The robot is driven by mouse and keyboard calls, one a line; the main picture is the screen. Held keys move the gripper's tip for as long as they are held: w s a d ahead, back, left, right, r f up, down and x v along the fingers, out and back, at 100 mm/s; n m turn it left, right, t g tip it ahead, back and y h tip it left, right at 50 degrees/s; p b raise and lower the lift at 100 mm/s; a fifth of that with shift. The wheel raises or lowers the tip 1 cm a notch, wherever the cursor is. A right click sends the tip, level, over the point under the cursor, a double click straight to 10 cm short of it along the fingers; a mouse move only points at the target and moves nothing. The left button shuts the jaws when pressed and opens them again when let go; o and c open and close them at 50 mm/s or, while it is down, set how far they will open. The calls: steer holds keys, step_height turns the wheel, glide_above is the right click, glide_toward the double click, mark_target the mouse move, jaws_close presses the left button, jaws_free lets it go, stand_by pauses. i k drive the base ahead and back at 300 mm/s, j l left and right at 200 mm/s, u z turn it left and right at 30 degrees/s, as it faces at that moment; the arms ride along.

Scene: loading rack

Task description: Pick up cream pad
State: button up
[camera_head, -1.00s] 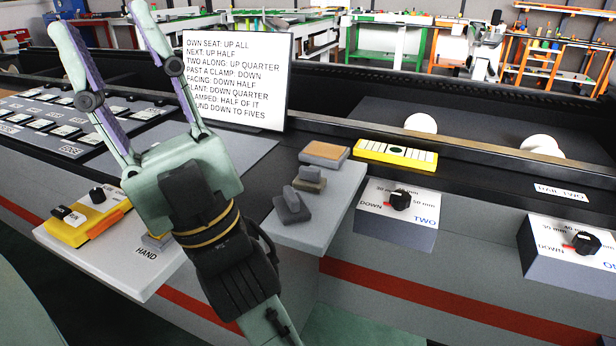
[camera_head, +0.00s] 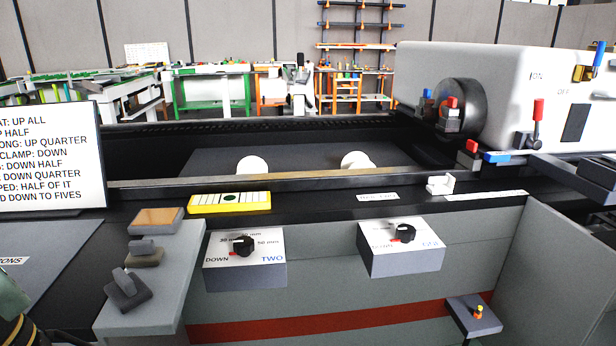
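No pad is plainly cream. A tan-topped pad (camera_head: 157,218) lies at the far end of the grey side shelf (camera_head: 172,285). Nearer on that shelf are a small grey block on a beige-grey base (camera_head: 144,254) and a dark grey block with a knob (camera_head: 127,288). A white stepped piece (camera_head: 440,185) sits on the dark ledge at the right. Only a sliver of my arm's end shows at the bottom left corner, left of the shelf. My gripper's fingers are out of the picture.
Two dial boxes (camera_head: 245,275) (camera_head: 400,262) stick out from the front panel. A yellow strip (camera_head: 230,203) lies on the ledge. A text board (camera_head: 65,155) stands at the left. A white machine housing (camera_head: 490,85) with a black chuck fills the right. Two white round knobs stand behind the rail.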

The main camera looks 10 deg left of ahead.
mark_target(142, 253)
steer(key=u, duration=0.5)
steer(key=i+l+u, duration=0.1)
steer(key=u, duration=0.4)
steer(key=l+u, duration=0.1)
steer(key=u, duration=0.4)
steer(key=i+l+u, duration=0.1)
steer(key=u, duration=0.4)
steer(key=l+u, duration=0.9)
steer(key=l, duration=0.15)
steer(key=k, duration=0.05)
